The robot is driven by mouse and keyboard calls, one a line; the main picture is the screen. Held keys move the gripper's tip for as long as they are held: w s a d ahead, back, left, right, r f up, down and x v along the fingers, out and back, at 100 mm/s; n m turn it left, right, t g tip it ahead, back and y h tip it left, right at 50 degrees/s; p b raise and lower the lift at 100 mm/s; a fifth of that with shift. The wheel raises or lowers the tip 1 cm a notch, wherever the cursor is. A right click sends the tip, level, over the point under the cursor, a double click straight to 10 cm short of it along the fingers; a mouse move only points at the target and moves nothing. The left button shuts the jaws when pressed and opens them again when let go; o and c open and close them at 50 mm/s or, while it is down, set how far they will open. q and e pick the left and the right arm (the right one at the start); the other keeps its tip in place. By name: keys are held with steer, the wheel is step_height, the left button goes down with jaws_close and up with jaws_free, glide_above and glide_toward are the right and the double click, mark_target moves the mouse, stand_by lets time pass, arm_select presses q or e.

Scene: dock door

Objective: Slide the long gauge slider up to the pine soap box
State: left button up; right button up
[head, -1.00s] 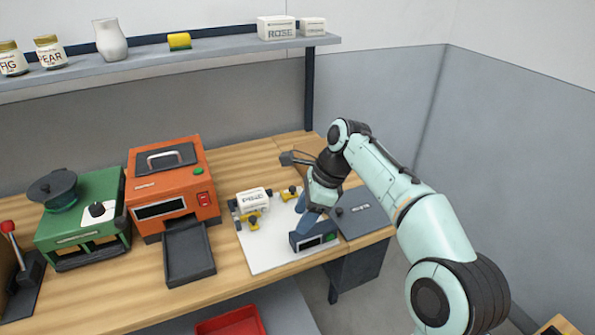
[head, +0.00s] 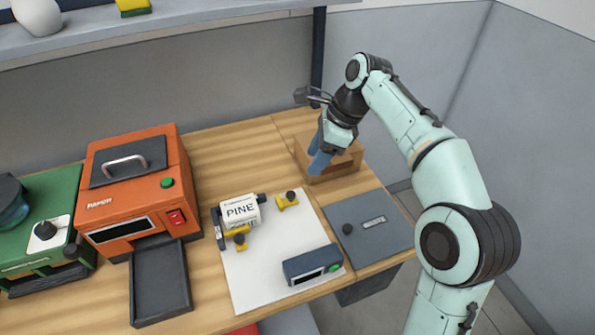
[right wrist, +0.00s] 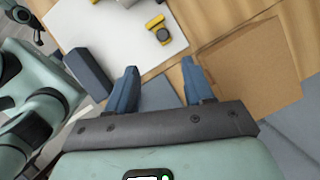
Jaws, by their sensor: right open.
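The white pine soap box (head: 240,211) stands on the white board (head: 262,270) against dark fence pieces at its left and back. One yellow slider with a black knob (head: 288,200) sits right of the box with a gap between them. Another yellow slider (head: 238,236) is at the box's front left, close to it. I cannot tell for sure which is the long one. My right gripper (head: 319,160) is open and empty, in front of a brown box, back and right of the board. The right wrist view shows its spread fingers (right wrist: 157,90) and a yellow slider (right wrist: 158,30).
A dark display unit with a green button (head: 312,265) stands at the board's front right. A grey plate with a knob (head: 370,222) lies right of the board. The open brown box (head: 335,170) is behind it. An orange machine (head: 135,190) with a dark tray (head: 160,283) is left.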

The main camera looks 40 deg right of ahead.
mark_target(290, 194)
steer(key=b+x, duration=0.1)
steer(key=x, duration=0.5)
steer(key=b+x, duration=0.2)
steer(key=x, duration=0.3)
steer(key=shift+w+d+f, duration=0.15)
steer(key=shift+w+f, duration=0.05)
steer(key=shift+f, duration=0.2)
arm_select(q)
steer(key=shift+w+d+f+t+b, duration=0.1)
steer(key=shift+w+f+t+b, duration=0.1)
steer(key=shift+w+f, duration=0.4)
steer(key=shift+w+d+f+t+b, duration=0.1)
steer(key=shift+w+f+b, duration=0.15)
steer(key=shift+f, duration=0.65)
arm_select(e)
steer(key=shift+x, duration=0.8)
steer(key=shift+r, duration=0.1)
jaws_close()
